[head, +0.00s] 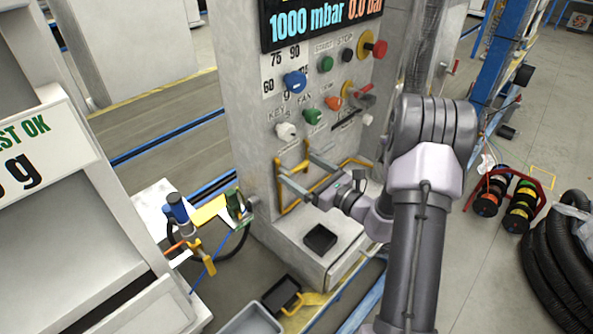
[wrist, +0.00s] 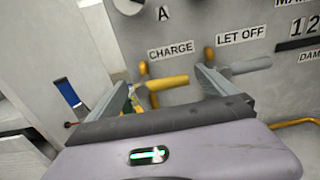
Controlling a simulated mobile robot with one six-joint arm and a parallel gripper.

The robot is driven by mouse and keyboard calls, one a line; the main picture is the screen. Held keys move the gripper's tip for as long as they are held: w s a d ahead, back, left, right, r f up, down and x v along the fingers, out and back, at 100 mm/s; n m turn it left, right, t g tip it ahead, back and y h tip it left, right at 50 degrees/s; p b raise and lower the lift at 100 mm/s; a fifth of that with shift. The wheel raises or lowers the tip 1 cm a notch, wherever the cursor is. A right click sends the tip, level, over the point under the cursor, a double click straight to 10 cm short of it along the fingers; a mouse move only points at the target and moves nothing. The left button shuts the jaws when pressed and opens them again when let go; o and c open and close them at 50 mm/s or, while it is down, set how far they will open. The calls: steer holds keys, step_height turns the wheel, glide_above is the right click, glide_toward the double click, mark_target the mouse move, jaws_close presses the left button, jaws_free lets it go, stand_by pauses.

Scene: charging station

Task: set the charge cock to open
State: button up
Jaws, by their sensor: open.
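The charge cock (wrist: 168,82) shows in the wrist view under a CHARGE label (wrist: 170,52). Its yellow handle points right, roughly level, from a yellow fitting on the grey panel. My gripper (wrist: 160,80) is open, with one finger on each side of the yellow handle in the picture. I cannot tell whether either finger touches it. In the head view my gripper (head: 295,167) faces the lower panel front, beside yellow pipework. The cock is hard to tell apart from the pipework there.
A grey let-off handle (wrist: 247,67) sits close to my right finger. Above are a blue knob (head: 295,81), green buttons and a red knob (head: 376,48). A ledge with a black recess (head: 320,238) lies below. A blue-handled tool (head: 178,210) stands to the left.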

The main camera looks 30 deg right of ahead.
steer(key=shift+x, duration=1.15)
steer(key=c, duration=2.1)
steer(key=shift+m, duration=0.3)
steer(key=m+p, duration=0.3)
steer(key=shift+f+m, duration=0.3)
steer(key=shift+f, duration=0.05)
steer(key=m+p, duration=0.1)
steer(key=m, duration=0.1)
steer(key=f+m+p, duration=0.1)
steer(key=m+p, duration=0.1)
steer(key=shift+s+a+f+m, duration=0.1)
steer(key=shift+f+m, duration=0.05)
steer(key=shift+m, duration=0.15)
steer(key=shift+s+a+f+m+p, duration=0.1)
steer(key=shift+a+f+m+p, duration=0.2)
steer(key=shift+m+p, duration=0.85)
steer(key=shift+s+a+f+m+p, duration=0.1)
steer(key=shift+a+f+m+p, duration=0.3)
steer(key=shift+m, duration=1.45)
steer(key=shift+s+a+f+m+p, duration=0.1)
steer(key=shift+a+f+m+p, duration=0.1)
steer(key=shift+m+p, duration=1)
steer(key=shift+m+b, duration=0.3)
steer(key=shift+m, duration=0.2)
